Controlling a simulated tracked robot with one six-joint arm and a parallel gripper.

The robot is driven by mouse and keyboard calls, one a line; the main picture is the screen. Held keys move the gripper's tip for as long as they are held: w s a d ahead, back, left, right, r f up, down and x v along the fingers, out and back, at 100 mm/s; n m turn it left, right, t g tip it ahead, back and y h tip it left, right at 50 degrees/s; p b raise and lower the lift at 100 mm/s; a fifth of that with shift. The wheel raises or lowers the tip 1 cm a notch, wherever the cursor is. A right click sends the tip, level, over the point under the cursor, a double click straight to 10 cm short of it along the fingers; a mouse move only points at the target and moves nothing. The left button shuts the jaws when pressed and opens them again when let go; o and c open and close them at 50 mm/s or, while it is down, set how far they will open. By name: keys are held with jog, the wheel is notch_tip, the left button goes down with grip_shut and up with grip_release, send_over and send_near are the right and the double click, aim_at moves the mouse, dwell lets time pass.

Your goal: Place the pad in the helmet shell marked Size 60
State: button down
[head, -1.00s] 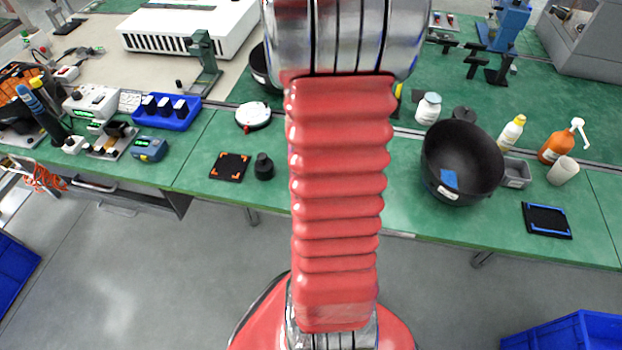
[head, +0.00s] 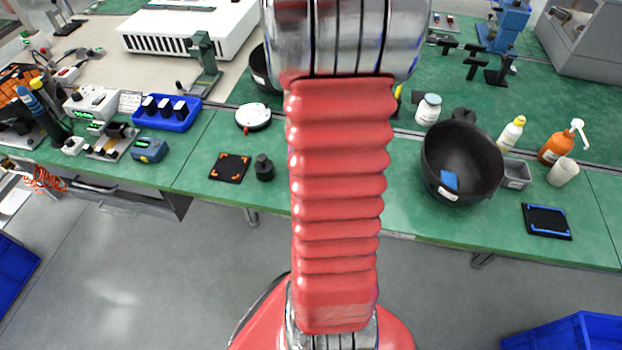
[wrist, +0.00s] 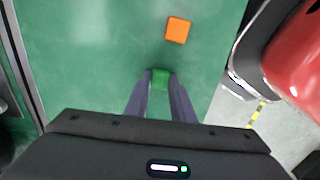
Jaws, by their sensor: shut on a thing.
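My gripper (wrist: 160,82) is shut on a small green block-like pad (wrist: 160,76), held between the fingertips in the wrist view. In the head view my gripper is hidden behind my red arm. A black helmet shell (head: 440,140) stands open side up at the right of the bench, with a blue pad (head: 449,180) inside it. Its white label (head: 447,193) is too small to read. Another black shell (head: 260,75) is partly hidden behind my arm, at its left. An orange pad (wrist: 177,30) lies on the green bench beyond my fingertips.
A grey bin (head: 516,174), white cup (head: 563,172) and orange pump bottle (head: 557,148) stand right of the nearer shell. A black tray (head: 547,221) lies near the front edge. Green bench around the orange pad is clear.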

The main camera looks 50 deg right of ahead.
jog(key=shift+r, duration=0.1)
notch_tip(320, 180, up, 10)
dwell(0.6)
dwell(0.4)
jog(key=w+a+r, duration=0.3)
jog(key=w+a, duration=0.1)
jog(key=w, duration=0.7)
jog(key=w+a+r, duration=0.3)
jog(key=w+a, duration=0.1)
jog(key=w, duration=0.7)
jog(key=w+a+r, duration=0.3)
jog(key=w+a, duration=0.4)
jog(key=a, duration=0.4)
jog(key=w+a+r+m, duration=0.1)
jog(key=w+a+r, duration=0.2)
jog(key=w+a, duration=0.5)
jog(key=a, duration=0.3)
jog(key=shift+a, duration=0.4)
